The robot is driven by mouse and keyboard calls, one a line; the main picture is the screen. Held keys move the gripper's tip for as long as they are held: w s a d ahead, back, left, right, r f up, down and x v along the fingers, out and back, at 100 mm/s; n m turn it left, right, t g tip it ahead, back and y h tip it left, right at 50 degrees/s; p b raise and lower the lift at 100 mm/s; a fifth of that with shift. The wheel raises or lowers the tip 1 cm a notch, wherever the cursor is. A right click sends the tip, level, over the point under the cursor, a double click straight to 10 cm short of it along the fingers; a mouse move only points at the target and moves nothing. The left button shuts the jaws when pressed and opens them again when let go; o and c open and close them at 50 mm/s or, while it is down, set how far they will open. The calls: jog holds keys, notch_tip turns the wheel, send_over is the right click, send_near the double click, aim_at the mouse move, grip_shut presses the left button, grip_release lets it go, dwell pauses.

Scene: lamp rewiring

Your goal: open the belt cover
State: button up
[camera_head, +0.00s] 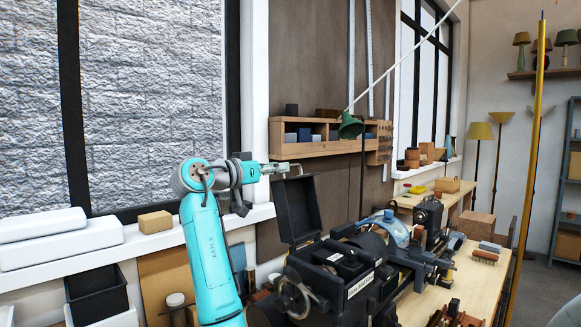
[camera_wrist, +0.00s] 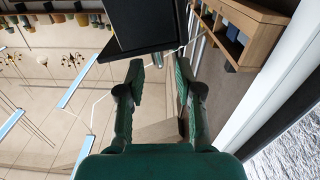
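The belt cover (camera_head: 297,208) is a flat black panel standing raised, nearly upright and slightly tilted, at the left end of a dark lathe (camera_head: 345,265). My gripper (camera_head: 292,168) is just above the cover's top edge in the head view. In the wrist view the black cover (camera_wrist: 150,28) fills the top middle, just beyond the fingertips. My gripper (camera_wrist: 160,64) has its two fingers spread apart, with nothing clearly held. A small silvery piece (camera_wrist: 157,60) shows between the tips at the cover's edge. Whether a finger touches the cover I cannot tell.
A wooden wall shelf (camera_head: 325,135) with small boxes and a green lamp shade (camera_head: 350,126) is behind the lathe. A window sill (camera_head: 150,238) with a wooden block (camera_head: 155,222) runs at left. A yellow pole (camera_head: 530,150) stands at right. The space above the lathe is mostly clear.

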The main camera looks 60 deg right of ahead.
aim_at(292, 166)
jog(key=shift+x, duration=2.95)
grip_shut()
